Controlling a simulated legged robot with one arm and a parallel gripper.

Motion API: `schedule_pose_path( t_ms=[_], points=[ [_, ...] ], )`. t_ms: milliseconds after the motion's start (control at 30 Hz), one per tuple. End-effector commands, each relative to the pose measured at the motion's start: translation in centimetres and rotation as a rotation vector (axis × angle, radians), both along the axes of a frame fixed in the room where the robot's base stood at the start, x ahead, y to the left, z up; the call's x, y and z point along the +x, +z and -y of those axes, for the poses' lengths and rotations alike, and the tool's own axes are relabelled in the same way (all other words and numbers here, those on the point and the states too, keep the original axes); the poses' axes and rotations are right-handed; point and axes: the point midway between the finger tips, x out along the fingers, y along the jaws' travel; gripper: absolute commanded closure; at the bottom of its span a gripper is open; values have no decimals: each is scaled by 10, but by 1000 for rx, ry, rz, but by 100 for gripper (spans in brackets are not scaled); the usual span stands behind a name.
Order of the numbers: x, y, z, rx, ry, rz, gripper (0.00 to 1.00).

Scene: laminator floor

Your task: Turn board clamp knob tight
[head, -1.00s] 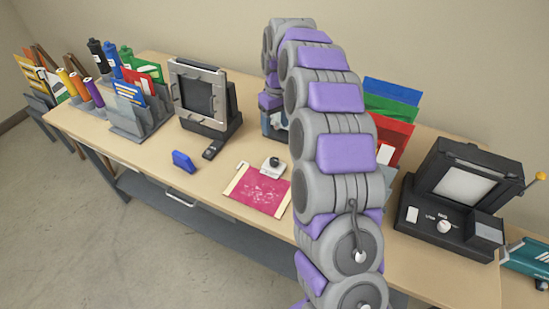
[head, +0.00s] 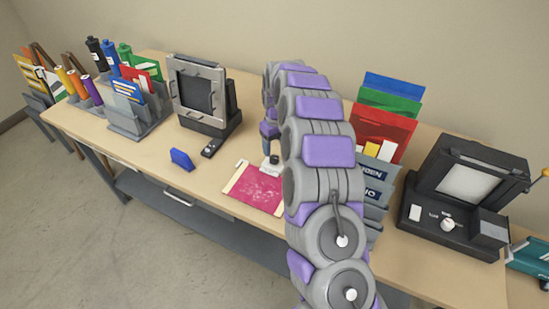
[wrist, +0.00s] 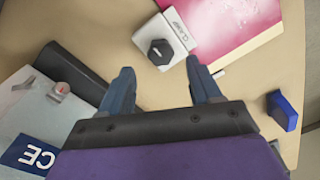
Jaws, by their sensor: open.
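The board clamp is a small white block marked "CLAMP" (wrist: 178,27) with a black knob (wrist: 160,51) on top, carrying a white line. In the wrist view my gripper (wrist: 158,80) is open, and the knob lies just beyond and between its two fingertips, apart from both. The clamp sits at the edge of a pink-red board (wrist: 228,22). In the head view the board (head: 256,188) lies flat on the table, and the clamp (head: 271,167) shows at its back right corner, with the knob mostly hidden by my arm.
A blue block (head: 182,160) stands left of the board. A framed device (head: 203,95) and file holders (head: 133,121) stand behind it. A sorter with coloured folders (head: 383,133) and a black machine (head: 456,196) stand to the right. The table's front left is clear.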

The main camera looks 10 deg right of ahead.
Motion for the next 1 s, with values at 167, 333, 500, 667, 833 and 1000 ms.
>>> schedule_pose_path(
  t_ms=[167,333,500,667,833,1000],
  points=[
    [-2,-33,-2,1,1,-5,37],
    [-2,-49,-2,1,0,-2,37],
    [-2,-54,-2,0,0,-1,37],
    [-2,-54,-2,1,0,0,37],
    [-1,-54,-2,1,0,0,46],
    [-1,-54,-2,1,0,0,63]
  ],
)
